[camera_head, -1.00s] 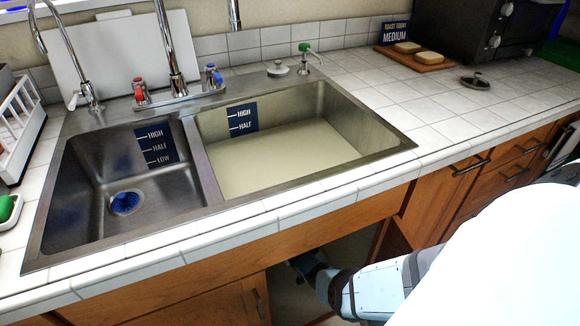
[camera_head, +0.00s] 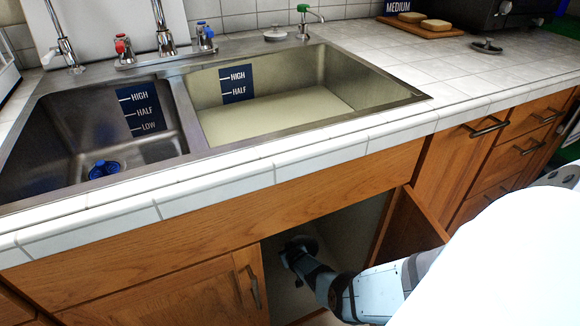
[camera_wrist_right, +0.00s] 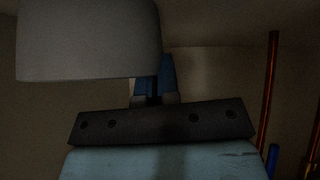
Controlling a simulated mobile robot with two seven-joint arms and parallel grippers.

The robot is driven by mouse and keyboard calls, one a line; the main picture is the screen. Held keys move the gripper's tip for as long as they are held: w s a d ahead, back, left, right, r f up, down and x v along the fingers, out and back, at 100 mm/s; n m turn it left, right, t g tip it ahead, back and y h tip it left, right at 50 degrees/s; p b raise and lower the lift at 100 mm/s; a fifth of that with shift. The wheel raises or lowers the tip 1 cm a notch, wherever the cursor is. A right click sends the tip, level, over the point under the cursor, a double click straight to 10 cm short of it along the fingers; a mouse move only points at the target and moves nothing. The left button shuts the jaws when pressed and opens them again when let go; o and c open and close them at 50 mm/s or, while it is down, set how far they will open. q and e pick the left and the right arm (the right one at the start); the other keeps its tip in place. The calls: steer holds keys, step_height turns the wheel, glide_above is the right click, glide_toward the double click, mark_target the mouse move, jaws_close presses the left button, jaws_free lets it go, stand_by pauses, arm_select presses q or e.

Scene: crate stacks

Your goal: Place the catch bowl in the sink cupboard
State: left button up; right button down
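A grey bowl-like vessel (camera_wrist_right: 88,42), which I take as the catch bowl, fills the upper left of the right wrist view. My right gripper (camera_wrist_right: 155,78) has its blue fingers close together at the vessel's right edge, and they look shut on its wall, partly hidden behind it. In the head view my right arm reaches through the open front of the sink cupboard (camera_head: 343,243). There a dark grey rounded shape (camera_head: 303,243) shows at the gripper's end, in shadow. My left gripper is not in view.
An open door (camera_head: 413,232) stands at the right of the cupboard opening, and a door with a handle (camera_head: 254,287) borders its left. Copper pipes (camera_wrist_right: 269,85) stand at the right inside. The sink (camera_head: 290,110) and counter are above.

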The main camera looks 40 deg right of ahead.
steer(key=shift+f, duration=0.5)
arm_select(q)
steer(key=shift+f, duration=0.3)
arm_select(e)
steer(key=shift+r, duration=0.15)
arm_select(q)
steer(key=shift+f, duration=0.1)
arm_select(e)
steer(key=c, duration=1.3)
jaws_free()
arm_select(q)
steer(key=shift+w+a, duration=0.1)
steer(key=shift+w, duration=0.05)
